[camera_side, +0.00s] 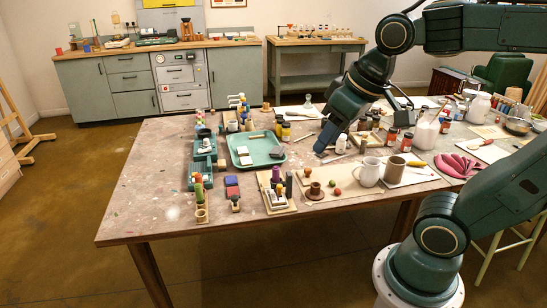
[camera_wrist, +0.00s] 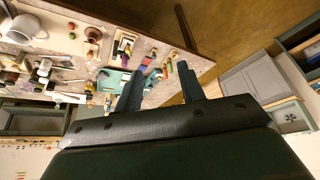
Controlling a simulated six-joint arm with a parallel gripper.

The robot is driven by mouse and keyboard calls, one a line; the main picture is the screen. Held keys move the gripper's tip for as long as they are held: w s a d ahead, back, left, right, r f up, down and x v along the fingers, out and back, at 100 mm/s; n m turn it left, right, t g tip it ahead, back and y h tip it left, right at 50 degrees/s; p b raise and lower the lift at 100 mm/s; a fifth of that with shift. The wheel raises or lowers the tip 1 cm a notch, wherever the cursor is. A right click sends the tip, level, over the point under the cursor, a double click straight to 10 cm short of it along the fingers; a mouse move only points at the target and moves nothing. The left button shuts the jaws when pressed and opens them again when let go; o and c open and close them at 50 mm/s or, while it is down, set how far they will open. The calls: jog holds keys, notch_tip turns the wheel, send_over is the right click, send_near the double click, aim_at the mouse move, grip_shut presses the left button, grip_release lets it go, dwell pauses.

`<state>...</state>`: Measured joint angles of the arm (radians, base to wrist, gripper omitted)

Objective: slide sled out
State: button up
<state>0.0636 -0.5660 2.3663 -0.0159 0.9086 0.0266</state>
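I cannot tell for certain which piece is the sled. A pale wooden holder (camera_side: 280,208) with small coloured pieces stands at the table's front edge. To its left are teal open boxes (camera_side: 193,185) with small coloured things inside, and a teal tray (camera_side: 240,140) lies behind. In the side view my gripper (camera_side: 325,146) hangs over the table's middle, right of the tray, apart from the holder. The wrist view shows its two fingers (camera_wrist: 159,68) spread wide with nothing held between them. The table's objects appear beyond the fingers, small and partly hidden by the left one.
A white mug (camera_side: 368,172) and a taller tan mug (camera_side: 394,170) stand right of the holder. Small bottles and jars crowd the table around and behind my gripper. A pink cloth (camera_side: 457,165) lies at the right. The table's left front (camera_side: 150,205) is clear.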

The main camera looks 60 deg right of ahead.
jog(key=w+d+f+m+g, duration=0.1)
jog(key=w+d+f+m, duration=0.1)
jog(key=w+d, duration=0.45)
jog(key=w+d+f+m+g, duration=0.1)
jog(key=w+d, duration=0.2)
jog(key=w, duration=0.7)
jog(key=w+d+f+m+g, duration=0.1)
jog(key=w+d+f, duration=0.4)
jog(key=d+f, duration=0.2)
jog(key=w+d+f+m+g, duration=0.1)
jog(key=w+d+f+m, duration=0.1)
jog(key=w+d+f, duration=0.3)
notch_tip(320, 180, down, 5)
jog(key=shift+d+r+g+y, duration=0.1)
jog(key=shift+d+g+y, duration=0.25)
jog(key=shift+d, duration=0.85)
jog(key=f, duration=0.9)
jog(key=a+f, duration=0.1)
jog(key=f, duration=0.3)
jog(key=shift+w+f, duration=0.25)
jog(key=shift+f, duration=0.15)
jog(key=shift+c, duration=0.5)
grip_shut()
